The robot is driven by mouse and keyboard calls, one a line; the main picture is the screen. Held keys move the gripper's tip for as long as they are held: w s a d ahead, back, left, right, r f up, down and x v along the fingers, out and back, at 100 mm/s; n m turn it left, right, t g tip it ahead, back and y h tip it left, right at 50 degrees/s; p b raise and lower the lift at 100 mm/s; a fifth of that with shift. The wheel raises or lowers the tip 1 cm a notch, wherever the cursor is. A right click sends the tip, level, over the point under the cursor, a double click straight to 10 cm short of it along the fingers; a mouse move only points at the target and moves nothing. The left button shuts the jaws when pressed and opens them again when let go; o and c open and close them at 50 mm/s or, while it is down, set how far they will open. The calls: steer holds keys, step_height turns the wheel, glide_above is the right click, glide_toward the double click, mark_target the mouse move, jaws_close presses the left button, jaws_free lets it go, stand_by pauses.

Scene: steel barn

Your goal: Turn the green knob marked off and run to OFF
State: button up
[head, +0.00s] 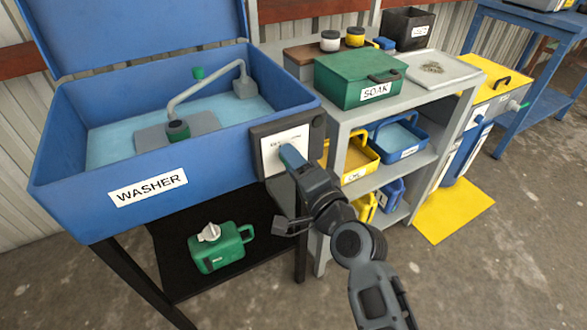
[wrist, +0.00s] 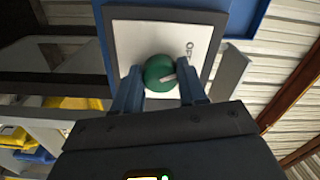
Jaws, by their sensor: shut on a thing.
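In the head view my gripper (head: 287,152) is at the control panel (head: 316,138) on the right end of the blue washer (head: 148,189) and hides the knob.
A grey shelf (head: 350,112) stands right of the panel, with a green SOAK box (head: 345,82) on top and yellow and blue bins below. A green jug (head: 222,247) sits on the black shelf under the washer. The floor in front is clear.

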steer(key=shift+f+n+b, duration=0.15)
steer(key=shift+n+b, duration=0.4)
steer(key=shift+n, duration=0.45)
steer(key=o, duration=1.1)
steer(key=shift+c, duration=0.2)
steer(key=v, duration=0.7)
steer(key=shift+s+d, duration=0.25)
steer(key=shift+s, duration=0.1)
